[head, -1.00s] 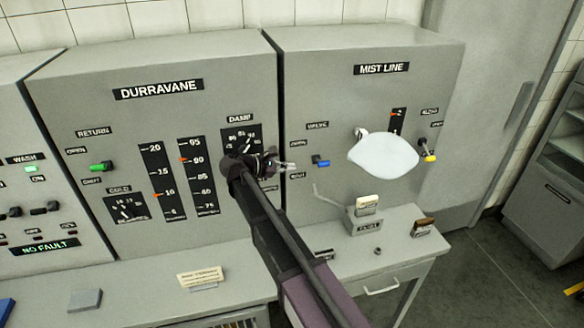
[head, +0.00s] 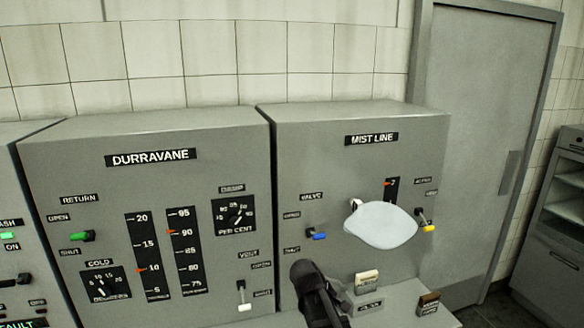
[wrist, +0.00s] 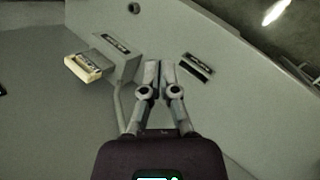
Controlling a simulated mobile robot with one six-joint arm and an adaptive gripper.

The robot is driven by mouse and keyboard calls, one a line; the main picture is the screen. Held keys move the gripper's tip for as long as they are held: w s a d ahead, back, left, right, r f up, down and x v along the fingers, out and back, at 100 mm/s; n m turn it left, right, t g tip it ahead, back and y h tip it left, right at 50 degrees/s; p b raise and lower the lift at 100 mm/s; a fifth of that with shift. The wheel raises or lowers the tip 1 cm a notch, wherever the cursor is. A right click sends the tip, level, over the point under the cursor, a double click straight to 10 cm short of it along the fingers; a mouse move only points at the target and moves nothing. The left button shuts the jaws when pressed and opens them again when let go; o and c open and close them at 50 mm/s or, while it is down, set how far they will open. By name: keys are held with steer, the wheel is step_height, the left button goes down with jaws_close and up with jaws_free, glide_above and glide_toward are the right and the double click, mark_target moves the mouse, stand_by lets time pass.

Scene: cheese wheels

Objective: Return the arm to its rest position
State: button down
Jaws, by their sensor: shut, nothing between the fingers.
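My arm (head: 312,290) shows at the bottom middle of the head view, low in front of the MIST LINE cabinet (head: 290,150). I cannot make out the fingers there. In the wrist view my gripper (wrist: 160,65) is shut and empty, its two grey fingers side by side above the grey bench top (wrist: 225,125). The fingers look apart from everything around them.
The DURRAVANE cabinet (head: 60,160) stands left, with a white-tipped lever (head: 243,298) low on it. A blue-tipped lever (head: 316,236), a pale oval plate (head: 381,226) and a yellow-tipped lever (head: 427,227) are on MIST LINE. A cream card (wrist: 82,66) is near the gripper's left.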

steer(key=s+d+f+m+g+y+b, duration=0.1)
steer(key=s+d+f+m+y+b, duration=0.2)
steer(key=s, duration=0.9)
steer(key=shift+d+f+m+y+b, duration=0.4)
steer(key=shift+f+m+y+b, duration=0.35)
steer(key=shift+f+m+y, duration=1.6)
steer(key=shift+f+m+h, duration=0.35)
steer(key=shift+f+h, duration=0.1)
